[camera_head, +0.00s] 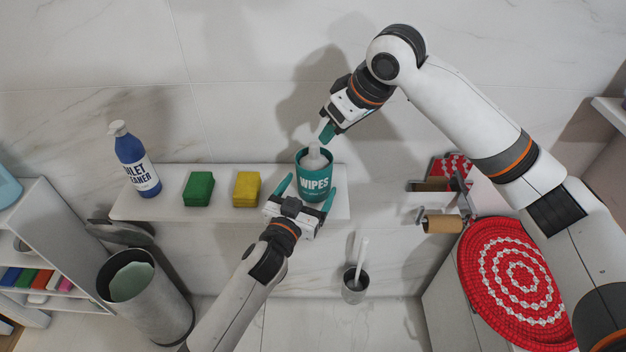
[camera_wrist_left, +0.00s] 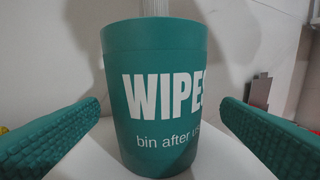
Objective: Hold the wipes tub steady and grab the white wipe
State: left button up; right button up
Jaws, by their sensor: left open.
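The teal wipes tub (camera_head: 315,178) stands upright near the right end of the white shelf. The white wipe (camera_head: 317,158) sticks up out of its top; its lower part shows in the left wrist view (camera_wrist_left: 159,20). My left gripper (camera_head: 306,192) is open, with its teal fingers on either side of the tub. In the left wrist view, gaps show between the tub (camera_wrist_left: 155,100) and both fingers. My right gripper (camera_head: 327,131) is just above the wipe, its fingers pointing down. I cannot tell whether it is open or touching the wipe's tip.
On the white shelf (camera_head: 275,208) stand a yellow sponge (camera_head: 246,189), a green sponge (camera_head: 198,189) and a blue cleaner bottle (camera_head: 137,163). Below are a bin (camera_head: 150,305) and a toilet brush holder (camera_head: 355,288).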

aim_at(309, 188)
pick_arm(q)
jog(key=shift+x, duration=1.85)
jog(key=shift+c, duration=0.5)
jog(key=c, duration=0.9)
